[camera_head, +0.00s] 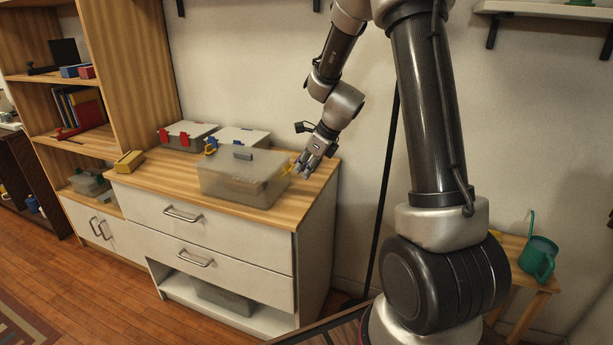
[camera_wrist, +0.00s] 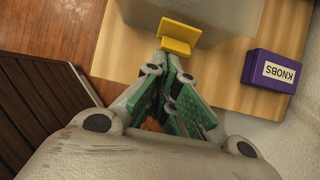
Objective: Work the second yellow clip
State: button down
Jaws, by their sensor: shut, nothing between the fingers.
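A translucent grey lidded box (camera_head: 225,185) stands on the wooden top of the drawer unit. A yellow clip (camera_head: 288,171) sticks out at its right end, and a second yellow piece (camera_head: 209,150) shows at its left end. In the wrist view the near yellow clip (camera_wrist: 179,32) stands out from the box wall (camera_wrist: 215,12); I cannot tell whether it is latched. My gripper (camera_head: 302,172) is at the box's right end. Its closed, empty fingertips (camera_wrist: 168,62) are right by the clip's lower edge; I cannot tell if they touch.
A purple box labelled KNOBS (camera_wrist: 273,72) lies on the top beside the clear box, near the wall. A red-clipped box (camera_head: 186,136), another pale lidded box (camera_head: 240,136) and a yellow block (camera_head: 129,162) also stand on the drawer unit (camera_head: 190,215). Its front edge strip is clear.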

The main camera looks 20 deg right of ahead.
jog(key=w+a+r+g+h, duration=0.1)
jog(key=w+r+g+h, duration=0.1)
jog(key=shift+a+r, duration=0.4)
jog(key=shift+r, duration=0.15)
jog(key=shift+r, duration=0.65)
